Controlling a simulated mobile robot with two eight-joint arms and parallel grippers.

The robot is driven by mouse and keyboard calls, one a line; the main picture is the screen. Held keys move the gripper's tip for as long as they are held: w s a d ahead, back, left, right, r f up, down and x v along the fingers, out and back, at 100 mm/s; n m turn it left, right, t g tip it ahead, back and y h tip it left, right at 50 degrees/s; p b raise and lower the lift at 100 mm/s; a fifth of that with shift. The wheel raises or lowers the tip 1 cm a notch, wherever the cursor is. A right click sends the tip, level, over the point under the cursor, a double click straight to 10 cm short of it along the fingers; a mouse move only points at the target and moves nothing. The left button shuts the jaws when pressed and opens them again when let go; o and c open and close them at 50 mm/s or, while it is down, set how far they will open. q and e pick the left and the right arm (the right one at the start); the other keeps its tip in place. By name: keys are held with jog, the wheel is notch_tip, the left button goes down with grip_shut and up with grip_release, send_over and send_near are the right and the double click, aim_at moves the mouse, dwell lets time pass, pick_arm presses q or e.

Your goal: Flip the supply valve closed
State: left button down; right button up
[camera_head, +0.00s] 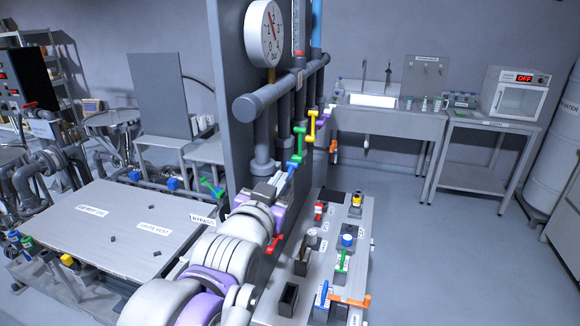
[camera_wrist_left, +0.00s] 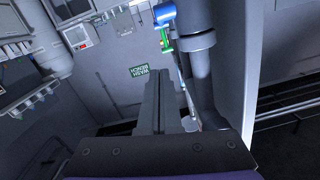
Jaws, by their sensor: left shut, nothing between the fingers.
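A blue part (camera_head: 292,165) shows just below the green handle, beside my fingertips. I cannot read which handle is the supply valve. My left gripper (camera_head: 278,183) is shut and empty, close in front of the pipes. In the left wrist view its fingers (camera_wrist_left: 160,100) point along a grey pipe (camera_wrist_left: 203,75), with a blue valve part (camera_wrist_left: 164,14) and a green one (camera_wrist_left: 165,40) beyond. My right gripper is not in view.
A pressure gauge (camera_head: 263,33) hangs above the pipes on a grey panel (camera_head: 227,110). Below right is a control bench (camera_head: 328,235) with several coloured levers and knobs. A plate-topped table (camera_head: 120,228) stands left. A sink bench (camera_head: 385,122) is at the back, with open floor before it.

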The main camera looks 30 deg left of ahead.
pick_arm(q)
send_over(291, 170)
jog(key=d+v, duration=0.1)
jog(key=v, duration=0.3)
jog(key=f, duration=0.2)
jog(key=a+f, duration=0.1)
jog(key=f, duration=0.1)
jog(key=shift+w, duration=0.2)
jog(key=shift+w+a, duration=0.1)
jog(key=shift+w+a+f, duration=0.1)
jog(key=shift+w+f, duration=0.05)
jog(key=shift+f, duration=0.6)
